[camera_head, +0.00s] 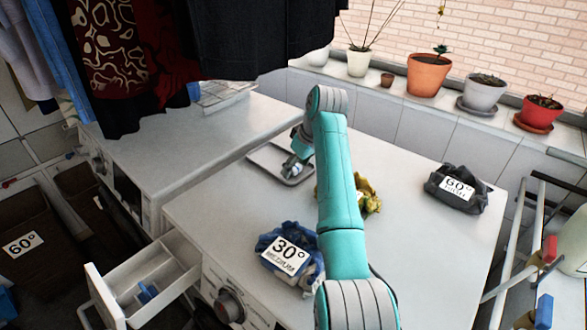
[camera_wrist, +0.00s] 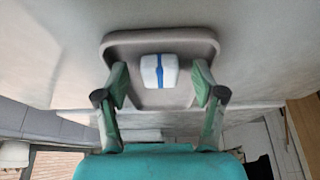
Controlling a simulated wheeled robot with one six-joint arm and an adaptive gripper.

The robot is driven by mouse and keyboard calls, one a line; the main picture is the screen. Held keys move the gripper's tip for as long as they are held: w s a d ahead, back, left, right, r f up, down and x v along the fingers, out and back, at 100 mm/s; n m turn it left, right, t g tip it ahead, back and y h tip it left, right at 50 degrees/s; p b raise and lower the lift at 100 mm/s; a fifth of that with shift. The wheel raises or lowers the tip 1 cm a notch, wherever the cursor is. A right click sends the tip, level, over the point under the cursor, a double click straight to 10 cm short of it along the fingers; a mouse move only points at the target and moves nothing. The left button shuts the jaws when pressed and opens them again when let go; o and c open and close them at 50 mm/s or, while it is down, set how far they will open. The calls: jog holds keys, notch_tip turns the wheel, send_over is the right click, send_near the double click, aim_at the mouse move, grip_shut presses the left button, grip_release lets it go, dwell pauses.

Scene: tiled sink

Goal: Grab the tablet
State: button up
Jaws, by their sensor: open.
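The tablet (camera_wrist: 159,72), a small white block with a blue stripe across its middle, lies on a grey tray (camera_wrist: 118,45) in the wrist view. The tray (camera_head: 262,160) also shows in the head view, at the back of the white machine top. My gripper (camera_wrist: 160,86) is open, with one finger to each side of the tablet and a gap on both sides. In the head view my gripper (camera_head: 296,166) is low over the tray, and I cannot clearly make out the tablet there.
A blue cloth bundle (camera_head: 288,250) labelled 30°, a yellow cloth (camera_head: 370,193) and a dark bundle (camera_head: 456,190) labelled 60° lie on the machine top. An open drawer (camera_head: 140,280) juts out at front left. Flowerpots (camera_head: 428,75) line the back ledge.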

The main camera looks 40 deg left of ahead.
jog(key=c, duration=1.1)
